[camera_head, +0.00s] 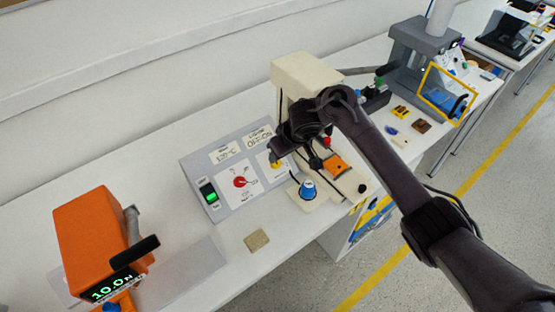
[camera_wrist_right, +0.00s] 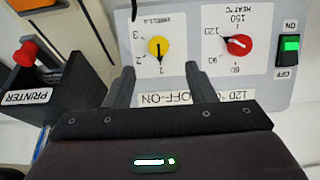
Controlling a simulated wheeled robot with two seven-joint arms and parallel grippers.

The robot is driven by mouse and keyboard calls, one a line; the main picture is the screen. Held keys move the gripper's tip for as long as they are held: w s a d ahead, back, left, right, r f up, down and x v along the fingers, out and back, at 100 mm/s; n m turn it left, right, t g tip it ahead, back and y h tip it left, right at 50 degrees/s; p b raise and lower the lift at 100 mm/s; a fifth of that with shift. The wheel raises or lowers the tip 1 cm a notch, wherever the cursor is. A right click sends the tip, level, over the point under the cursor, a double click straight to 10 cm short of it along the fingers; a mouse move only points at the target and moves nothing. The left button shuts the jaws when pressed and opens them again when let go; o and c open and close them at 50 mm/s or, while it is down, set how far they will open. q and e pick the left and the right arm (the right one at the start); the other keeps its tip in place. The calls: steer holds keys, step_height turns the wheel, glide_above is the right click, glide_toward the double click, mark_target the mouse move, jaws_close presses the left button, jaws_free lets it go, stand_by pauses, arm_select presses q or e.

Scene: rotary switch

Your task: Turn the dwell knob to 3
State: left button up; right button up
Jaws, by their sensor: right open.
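The yellow dwell knob (camera_wrist_right: 158,46) is on a white dial plate marked 1, 2 and 3 in the right wrist view. Its dark pointer line is toward the 1, at the picture's lower side. In the head view the knob (camera_head: 276,163) is partly hidden by my right gripper (camera_head: 284,150). In the wrist view my right gripper (camera_wrist_right: 159,68) is open, its two fingers pointing toward the panel on either side of the knob's line, with nothing between them. The knob is beyond the fingertips; contact is not visible. My left gripper is not in view.
The grey control panel (camera_head: 208,165) also holds a red heat knob (camera_wrist_right: 239,45) and a green-lit switch (camera_wrist_right: 291,45). A cream press (camera_head: 300,72) stands beside it. An orange force gauge box (camera_head: 88,235) stands at the left, and a tan block (camera_head: 257,240) lies in front.

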mark_target(277, 164)
steer(key=shift+b+x, duration=0.45)
steer(key=shift+x, duration=3.35)
steer(key=shift+w+d, duration=0.1)
